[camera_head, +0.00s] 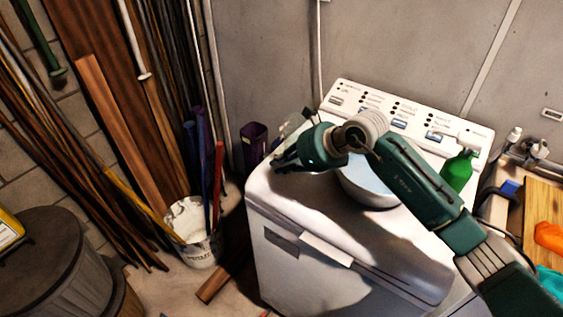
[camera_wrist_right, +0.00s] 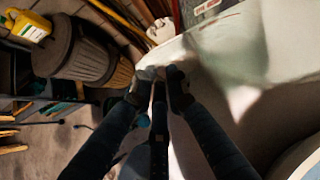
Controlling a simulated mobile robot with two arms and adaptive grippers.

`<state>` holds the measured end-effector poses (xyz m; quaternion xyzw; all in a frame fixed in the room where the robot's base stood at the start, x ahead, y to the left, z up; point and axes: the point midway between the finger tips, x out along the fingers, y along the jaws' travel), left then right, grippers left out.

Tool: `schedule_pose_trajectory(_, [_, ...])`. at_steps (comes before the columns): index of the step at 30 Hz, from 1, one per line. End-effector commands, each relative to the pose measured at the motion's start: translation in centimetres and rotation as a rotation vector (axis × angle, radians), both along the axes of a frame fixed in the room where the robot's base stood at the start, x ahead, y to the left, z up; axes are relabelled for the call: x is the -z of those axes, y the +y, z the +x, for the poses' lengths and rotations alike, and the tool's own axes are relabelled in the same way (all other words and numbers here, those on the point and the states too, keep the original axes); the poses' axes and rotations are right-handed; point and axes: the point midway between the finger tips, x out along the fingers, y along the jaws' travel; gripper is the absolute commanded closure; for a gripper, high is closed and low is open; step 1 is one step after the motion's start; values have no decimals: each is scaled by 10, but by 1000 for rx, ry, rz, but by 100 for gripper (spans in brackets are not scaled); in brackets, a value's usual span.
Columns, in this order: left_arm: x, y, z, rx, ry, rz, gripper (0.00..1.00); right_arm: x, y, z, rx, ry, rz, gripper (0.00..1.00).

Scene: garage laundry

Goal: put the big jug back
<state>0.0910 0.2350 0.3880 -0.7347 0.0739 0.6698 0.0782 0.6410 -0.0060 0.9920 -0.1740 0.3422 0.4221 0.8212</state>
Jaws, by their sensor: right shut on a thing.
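My right gripper (camera_head: 290,158) is above the left edge of the white washing machine's top (camera_head: 285,195). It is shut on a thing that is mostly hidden. Whether this is part of the big jug I cannot tell. A yellow jug (camera_wrist_right: 28,25) stands on a dark round bin in the wrist view. Part of it also shows at the left edge of the head view (camera_head: 9,230). My left gripper is not in view.
A bowl (camera_head: 370,192) and a green bottle (camera_head: 458,170) stand on the washing machine. A purple container (camera_head: 253,143) is behind its left side. A white bucket (camera_head: 197,247) with upright items and the dark bin (camera_head: 42,265) stand left. Long boards lean on the wall.

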Motion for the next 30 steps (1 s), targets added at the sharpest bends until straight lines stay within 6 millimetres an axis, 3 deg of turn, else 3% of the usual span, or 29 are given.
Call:
schedule_pose_trajectory(3, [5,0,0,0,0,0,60,4,0,0,0,-1,1,100])
schedule_pose_trajectory(4, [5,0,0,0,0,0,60,4,0,0,0,0,0,85])
schedule_pose_trajectory(7, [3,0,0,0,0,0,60,3,0,0,-1,1,0,67])
schedule_pose_trajectory(18, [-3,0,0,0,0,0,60,-4,0,0,1,1,0,67])
schedule_pose_trajectory(20, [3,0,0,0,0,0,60,-5,-5,-2,1,-2,0,67])
schedule_pose_trajectory(30, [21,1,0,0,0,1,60,-55,-47,-31,2,-5,-1,67])
